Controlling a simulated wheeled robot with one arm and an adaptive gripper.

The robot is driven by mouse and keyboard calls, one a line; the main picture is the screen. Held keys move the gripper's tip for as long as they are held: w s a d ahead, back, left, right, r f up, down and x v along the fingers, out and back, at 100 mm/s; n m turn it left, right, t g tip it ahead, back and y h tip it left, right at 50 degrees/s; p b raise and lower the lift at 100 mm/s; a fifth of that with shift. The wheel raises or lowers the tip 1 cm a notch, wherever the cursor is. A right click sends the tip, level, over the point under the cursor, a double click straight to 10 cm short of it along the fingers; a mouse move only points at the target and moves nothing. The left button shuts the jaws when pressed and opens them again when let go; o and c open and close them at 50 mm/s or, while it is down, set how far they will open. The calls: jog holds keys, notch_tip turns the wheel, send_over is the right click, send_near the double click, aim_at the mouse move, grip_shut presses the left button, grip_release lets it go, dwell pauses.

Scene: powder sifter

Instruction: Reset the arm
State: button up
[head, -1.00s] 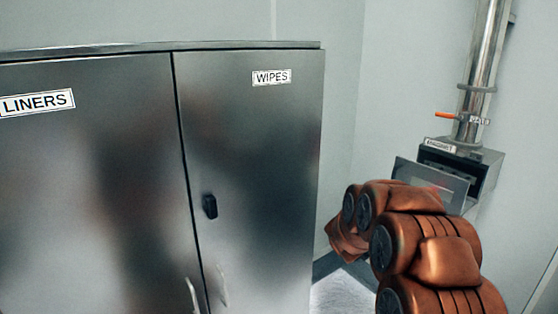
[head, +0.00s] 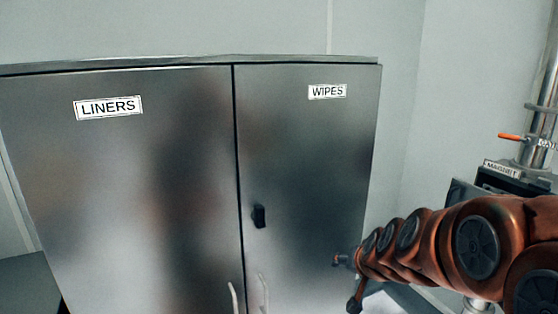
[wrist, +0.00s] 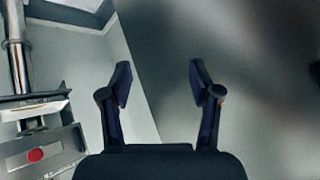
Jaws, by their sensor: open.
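My arm, in copper-coloured links, reaches in from the right of the head view. My gripper (head: 346,282) is at its far end, in front of the lower right part of the metal cabinet (head: 180,190). In the wrist view my gripper (wrist: 160,85) shows two dark fingers spread apart with nothing between them. Behind the fingers are the cabinet's blurred grey face (wrist: 255,60) and a pale wall (wrist: 135,70). The fingers appear apart from both.
The cabinet has doors labelled LINERS (head: 109,107) and WIPES (head: 327,91), a black latch (head: 259,216) and pale handles (head: 264,293). At right stands a pipe with an orange-handled valve (head: 511,137) above a MAGNET unit (head: 502,168). A red button (wrist: 36,155) shows in the wrist view.

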jog(key=s+f+n+g, duration=0.1)
jog(key=s+g, duration=0.2)
jog(key=s, duration=0.9)
jog(key=s+f+n+g, duration=0.1)
jog(key=s+g, duration=0.3)
jog(key=s, duration=0.8)
jog(key=s+d+f+n+g+h, duration=0.1)
jog(key=s+n+g, duration=0.1)
jog(key=s, duration=1)
jog(key=shift+f+g, duration=0.3)
jog(key=shift+g, duration=0.5)
